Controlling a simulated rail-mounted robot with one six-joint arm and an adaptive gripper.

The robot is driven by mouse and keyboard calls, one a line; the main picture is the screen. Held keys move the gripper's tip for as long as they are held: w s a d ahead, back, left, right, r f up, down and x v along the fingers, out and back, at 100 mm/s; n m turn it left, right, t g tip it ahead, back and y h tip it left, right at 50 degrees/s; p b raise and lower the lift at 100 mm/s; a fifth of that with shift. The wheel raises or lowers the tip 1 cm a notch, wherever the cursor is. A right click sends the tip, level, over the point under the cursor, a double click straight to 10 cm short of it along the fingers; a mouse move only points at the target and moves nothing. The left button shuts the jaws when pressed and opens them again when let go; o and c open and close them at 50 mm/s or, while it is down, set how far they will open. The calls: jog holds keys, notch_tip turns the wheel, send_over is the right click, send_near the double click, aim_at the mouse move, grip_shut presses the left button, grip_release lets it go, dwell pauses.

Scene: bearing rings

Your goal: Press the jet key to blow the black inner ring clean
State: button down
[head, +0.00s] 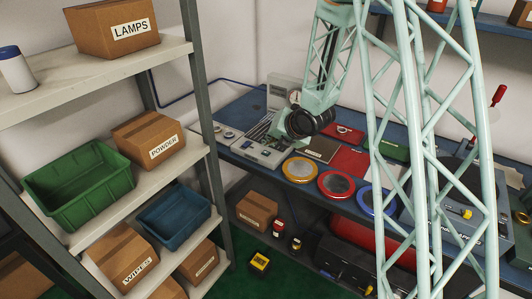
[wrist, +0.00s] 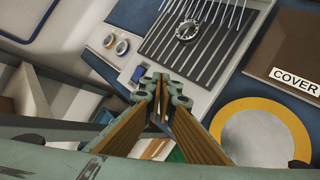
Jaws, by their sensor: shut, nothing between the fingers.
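The black inner ring (wrist: 187,31) lies on the ribbed rack (wrist: 208,58) of a grey unit in the wrist view. A small blue key (wrist: 138,74) sits on the unit's front edge; I take it for the jet key. My gripper (wrist: 160,84) is shut and empty, its fingertips just right of the blue key in the picture. I cannot tell whether they touch it. In the head view my gripper (head: 278,128) is low over the grey unit (head: 262,153) on the blue bench, and I cannot make out the key or the ring there.
A brown COVER plate (wrist: 285,72) and a yellow ring (wrist: 258,103) lie to the right. Beyond are a red ring (head: 336,196) and a blue-rimmed ring (head: 362,200). Shelving with bins and boxes (head: 145,138) stands left.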

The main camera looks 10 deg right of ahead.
aim_at(269, 153)
jog(key=shift+r+p, duration=0.45)
jog(key=shift+r, duration=1.2)
jog(key=shift+r, duration=0.15)
jog(key=s+d+r+m+g+h, duration=0.1)
jog(key=s+d+r+m+h, duration=0.15)
jog(key=s+r+m, duration=0.7)
jog(key=s+d+r+m+g+h, duration=0.1)
jog(key=s+d+r+m, duration=0.2)
jog(key=s+r+m, duration=0.6)
jog(key=s+a+r+m+g, duration=0.1)
jog(key=s+a+r+m, duration=0.1)
jog(key=s, duration=1)
jog(key=s+a+r+m+g, duration=0.1)
jog(key=s+r+m, duration=0.3)
jog(key=s, duration=0.9)
jog(key=s+a+r+m, duration=0.3)
jog(key=s+m, duration=0.3)
jog(key=s, duration=0.6)
jog(key=shift+s+r+g+y, duration=0.35)
jog(key=shift+r+g, duration=0.05)
jog(key=shift+r, duration=0.1)
